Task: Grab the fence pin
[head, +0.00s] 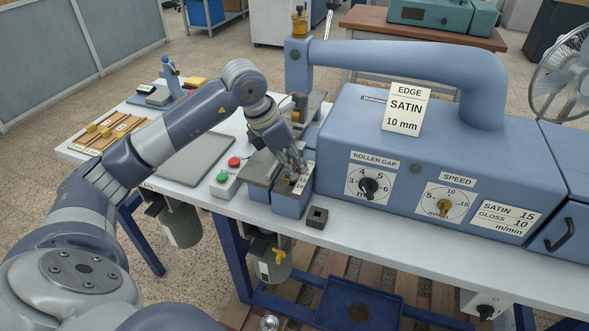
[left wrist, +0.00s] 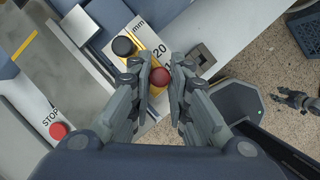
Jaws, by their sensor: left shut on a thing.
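A small red ball knob (left wrist: 160,76), which I take to be the fence pin's head, sits between the fingers of my left gripper (left wrist: 162,68) in the left wrist view. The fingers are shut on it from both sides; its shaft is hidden. It stands at a brass strip (left wrist: 150,40) beside a scale marked 20 mm. In the head view my left gripper (head: 298,166) reaches down onto the blue block (head: 292,200) at the machine's infeed, and the knob is hard to make out. A small grey shape at the lower edge may be my right gripper (head: 270,322).
A black knob (left wrist: 123,46) is close beside the red one. A dark block with a square hole (head: 317,217) stands on the table just right. The start and stop button box (head: 226,178) is left. The blue machine (head: 430,160) fills the right.

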